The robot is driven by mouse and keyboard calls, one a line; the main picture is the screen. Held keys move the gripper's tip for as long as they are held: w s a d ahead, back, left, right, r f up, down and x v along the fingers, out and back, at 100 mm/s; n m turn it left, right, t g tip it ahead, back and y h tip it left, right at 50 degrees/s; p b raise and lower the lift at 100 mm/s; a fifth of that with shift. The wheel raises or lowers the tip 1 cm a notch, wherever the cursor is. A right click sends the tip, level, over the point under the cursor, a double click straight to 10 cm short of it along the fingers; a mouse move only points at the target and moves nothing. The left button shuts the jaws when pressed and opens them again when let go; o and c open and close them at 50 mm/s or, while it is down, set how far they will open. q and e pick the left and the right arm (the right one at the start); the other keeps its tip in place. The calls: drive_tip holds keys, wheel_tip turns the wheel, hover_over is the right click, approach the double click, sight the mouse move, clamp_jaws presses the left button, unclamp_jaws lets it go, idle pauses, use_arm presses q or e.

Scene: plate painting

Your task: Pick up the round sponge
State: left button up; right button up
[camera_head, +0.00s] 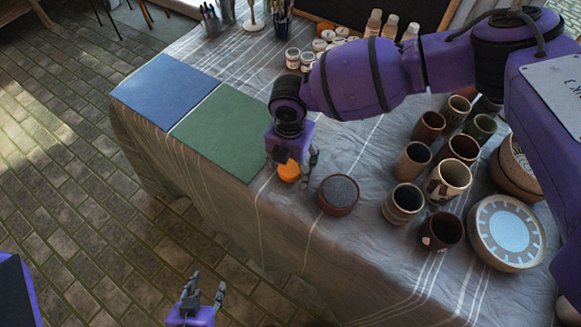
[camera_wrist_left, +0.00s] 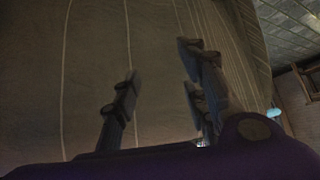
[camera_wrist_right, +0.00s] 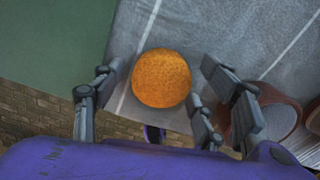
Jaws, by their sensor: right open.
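The round sponge (camera_head: 289,172) is orange and rests on the cloth-covered table near its front edge. In the right wrist view the sponge (camera_wrist_right: 161,78) lies between and just beyond the open fingers. My right gripper (camera_head: 296,160) is directly over the sponge and hides part of it in the head view; its fingers (camera_wrist_right: 155,100) are spread and hold nothing. My left gripper (camera_head: 203,290) is low in front of the table, away from the sponge. Its fingers (camera_wrist_left: 160,85) are spread and empty.
A dark-topped round pot (camera_head: 338,194) stands just right of the sponge. A green mat (camera_head: 222,132) and a blue mat (camera_head: 164,88) lie to the left. Several cups (camera_head: 403,203) and a patterned plate (camera_head: 507,232) crowd the right. Small paint jars (camera_head: 293,58) stand at the back.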

sight(289, 164)
drive_tip(key=shift+w, duration=0.1)
drive_tip(key=c, duration=0.9)
use_arm(q)
drive_tip(key=shift+s+a+f, duration=0.1)
drive_tip(key=shift+s+f, duration=0.1)
drive_tip(key=shift+s, duration=0.25)
drive_tip(key=shift+s+f, duration=0.2)
drive_tip(key=shift+s, duration=0.25)
use_arm(e)
drive_tip(key=shift+c, duration=0.2)
use_arm(q)
drive_tip(key=shift+w, duration=0.1)
use_arm(e)
drive_tip(key=shift+r, duration=0.55)
wheel_tip(289, 164, up, 2)
drive_tip(key=shift+r, duration=0.2)
use_arm(q)
drive_tip(key=shift+w+r+p, duration=0.35)
drive_tip(key=shift+r+p, duration=0.05)
drive_tip(key=shift+r, duration=0.15)
drive_tip(key=shift+w+r+p, duration=0.3)
drive_tip(key=shift+r+p, duration=0.1)
drive_tip(key=shift+r, duration=0.15)
use_arm(e)
drive_tip(key=s+r, duration=0.9)
drive_tip(key=s, duration=0.5)
drive_tip(key=shift+r, duration=0.25)
